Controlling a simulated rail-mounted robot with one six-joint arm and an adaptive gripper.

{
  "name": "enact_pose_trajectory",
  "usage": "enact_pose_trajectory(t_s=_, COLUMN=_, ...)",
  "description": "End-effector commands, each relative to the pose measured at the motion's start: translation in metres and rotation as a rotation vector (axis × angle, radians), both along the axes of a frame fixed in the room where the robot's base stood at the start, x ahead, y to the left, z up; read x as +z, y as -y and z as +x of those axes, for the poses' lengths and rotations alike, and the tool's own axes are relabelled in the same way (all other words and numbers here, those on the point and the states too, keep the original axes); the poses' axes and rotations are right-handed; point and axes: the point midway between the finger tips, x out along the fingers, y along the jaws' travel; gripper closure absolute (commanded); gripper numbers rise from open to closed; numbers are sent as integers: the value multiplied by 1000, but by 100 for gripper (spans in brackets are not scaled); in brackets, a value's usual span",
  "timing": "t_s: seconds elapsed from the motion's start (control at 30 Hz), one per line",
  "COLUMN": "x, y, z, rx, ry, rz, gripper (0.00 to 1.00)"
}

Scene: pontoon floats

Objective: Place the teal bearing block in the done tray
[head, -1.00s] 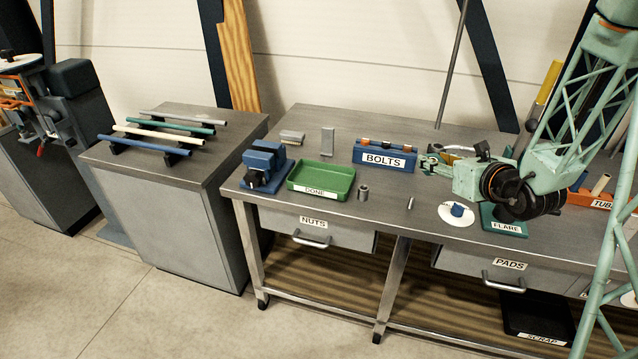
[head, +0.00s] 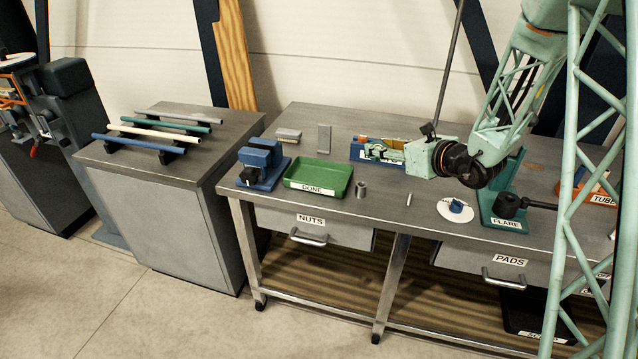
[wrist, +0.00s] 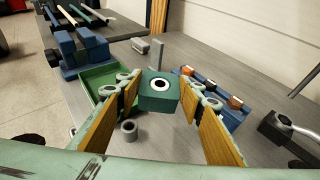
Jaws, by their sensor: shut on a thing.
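The teal bearing block (wrist: 158,103), with a white-ringed dark bore, sits between the two jaws in the wrist view. My gripper (wrist: 158,88) is shut on it. In the head view my gripper (head: 376,150) is over the blue BOLTS bin, and the block is not clearly visible there. The green done tray (head: 312,188) lies on the bench, left of my gripper, and looks empty. It also shows in the wrist view (wrist: 93,76), left of the block and partly hidden by a jaw.
A blue vise (head: 262,165) stands left of the tray, and a grey nut-like cylinder (head: 361,189) stands just right of it. The BOLTS bin (wrist: 216,105) is right of the block in the wrist view. A white disc (head: 454,208) and the FLARE tool (head: 506,205) are further right.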

Motion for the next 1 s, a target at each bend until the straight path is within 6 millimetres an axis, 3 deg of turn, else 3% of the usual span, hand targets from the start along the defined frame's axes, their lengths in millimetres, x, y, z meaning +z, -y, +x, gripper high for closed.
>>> enact_pose_trajectory(t_s=0.3, x=-15, y=-90, z=27, rx=168, ry=2, rz=-6, gripper=79)
enact_pose_trajectory(t_s=0.6, x=-26, y=-160, z=39, rx=293, ry=0, rz=-20, gripper=79)
enact_pose_trajectory(t_s=0.8, x=-29, y=-180, z=42, rx=330, ry=-2, rz=-28, gripper=79)
enact_pose_trajectory(t_s=1.0, x=-29, y=-184, z=43, rx=336, ry=-2, rz=-29, gripper=79)
